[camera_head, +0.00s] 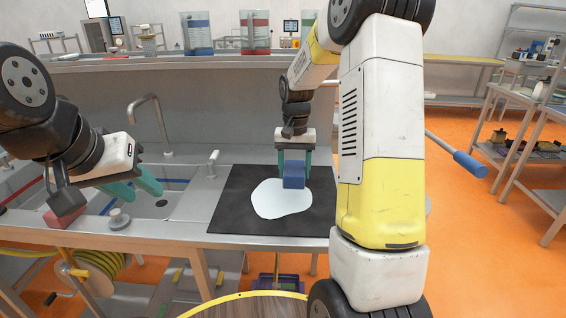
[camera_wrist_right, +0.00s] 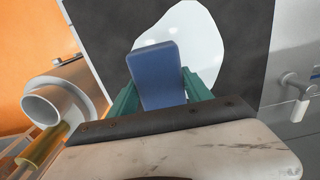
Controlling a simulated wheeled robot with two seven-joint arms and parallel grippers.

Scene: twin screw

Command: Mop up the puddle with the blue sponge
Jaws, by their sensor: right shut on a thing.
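The blue sponge (camera_head: 293,175) is held between the green fingers of my right gripper (camera_head: 294,168), at the upper right part of the puddle in the head view. The sponge also shows in the right wrist view (camera_wrist_right: 158,76), with the gripper's fingers (camera_wrist_right: 165,95) on both sides of it. Whether the sponge touches the surface is hard to tell. The pale puddle (camera_head: 277,204) lies on a black mat (camera_head: 225,215); it also shows in the right wrist view (camera_wrist_right: 205,45). My left gripper (camera_head: 140,190) is open and empty above the sink edge.
A sink (camera_head: 165,203) with a tap (camera_head: 150,115) is left of the mat. A red block (camera_head: 66,217) and a round metal knob (camera_head: 119,219) are at the counter's front left. A small tap (camera_head: 212,163) stands beside the mat.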

